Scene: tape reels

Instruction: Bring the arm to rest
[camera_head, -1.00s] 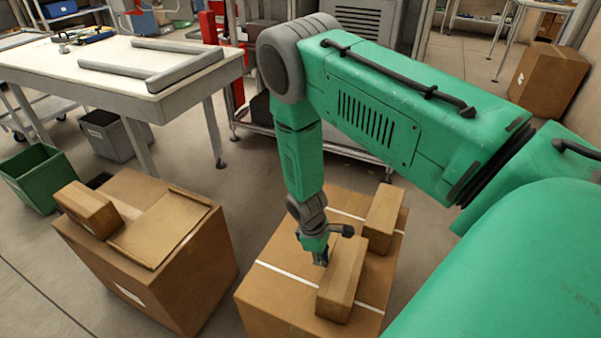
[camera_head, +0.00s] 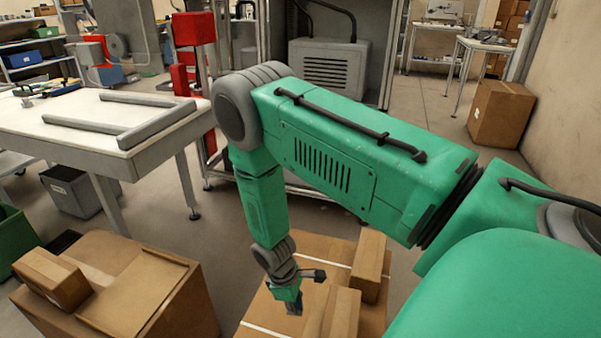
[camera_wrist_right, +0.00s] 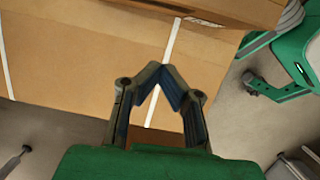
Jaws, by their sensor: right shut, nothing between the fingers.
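My right arm comes in from the right, bends at the elbow and hangs down over a large cardboard box (camera_head: 262,318). My right gripper (camera_head: 294,308) is just above that box, beside two small cartons. In the right wrist view the gripper (camera_wrist_right: 158,68) has its fingertips together with nothing between them. The taped top of the large box (camera_wrist_right: 80,60) shows behind the fingers. One small carton (camera_head: 368,265) stands at the back of the box top; another carton (camera_head: 345,315) is nearer, cut off by the bottom edge. My left gripper is not in view.
A second large box (camera_head: 190,300) with a small carton (camera_head: 52,278) on it stands at the left. A white table (camera_head: 75,125) with grey rails is behind it. A grey bin (camera_head: 75,192) sits under the table. A brown box (camera_head: 500,113) stands by the right wall.

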